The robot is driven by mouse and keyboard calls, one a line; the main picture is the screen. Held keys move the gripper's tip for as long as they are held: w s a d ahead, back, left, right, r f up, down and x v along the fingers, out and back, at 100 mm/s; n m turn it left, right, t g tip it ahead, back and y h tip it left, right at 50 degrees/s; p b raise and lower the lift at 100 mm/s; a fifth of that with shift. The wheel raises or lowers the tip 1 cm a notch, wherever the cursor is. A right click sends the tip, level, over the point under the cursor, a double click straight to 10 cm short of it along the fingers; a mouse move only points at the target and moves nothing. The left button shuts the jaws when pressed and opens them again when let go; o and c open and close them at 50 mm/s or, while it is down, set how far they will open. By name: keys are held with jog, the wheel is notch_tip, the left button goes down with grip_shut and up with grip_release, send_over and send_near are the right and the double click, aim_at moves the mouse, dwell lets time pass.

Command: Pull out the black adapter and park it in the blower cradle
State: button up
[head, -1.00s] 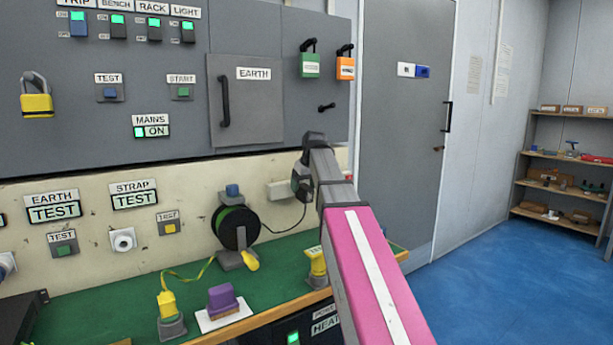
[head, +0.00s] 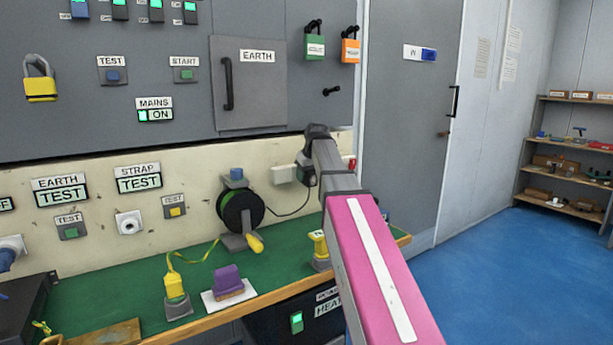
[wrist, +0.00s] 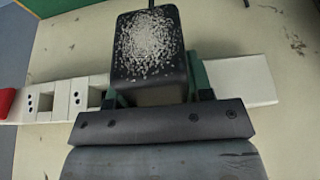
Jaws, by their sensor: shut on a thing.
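The black adapter (wrist: 147,45), a dark block with a pale speckled face, fills the upper middle of the wrist view. My gripper (wrist: 157,88) is shut on it, with a green finger on each side. The adapter sits in front of a white socket strip (wrist: 240,82) on the wall; I cannot tell whether it is still seated in it. In the head view the strip (head: 283,174) shows beside my arm's end, and a thin black cable runs from there towards a cable reel (head: 240,209). I cannot make out a blower cradle.
The green bench (head: 130,275) carries a purple block (head: 228,281) on a white plate, a yellow plug (head: 175,285) on a grey base, and another yellow item (head: 319,247) near my arm. Shelves (head: 570,150) stand far right. Blue floor right of the bench is clear.

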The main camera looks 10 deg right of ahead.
aim_at(313, 185)
jog(key=shift+s, duration=0.15)
jog(key=shift+s+d+f, duration=0.1)
jog(key=shift+s+d, duration=0.25)
jog(key=shift+s, duration=0.45)
jog(key=shift+s+d+f, duration=0.1)
jog(key=shift+s+d, duration=0.25)
jog(key=shift+s, duration=0.45)
jog(key=shift+s+d+f, duration=0.1)
jog(key=shift+s+d, duration=0.25)
jog(key=shift+s, duration=0.45)
jog(key=s+d, duration=0.2)
jog(key=s, duration=0.4)
jog(key=shift+d+f, duration=0.25)
jog(key=shift+f, duration=0.05)
dwell(0.4)
jog(key=s+d+r, duration=0.3)
jog(key=s+r, duration=0.2)
jog(key=s, duration=0.3)
jog(key=shift+d, duration=0.2)
dwell(0.7)
jog(key=shift+s+f, duration=0.1)
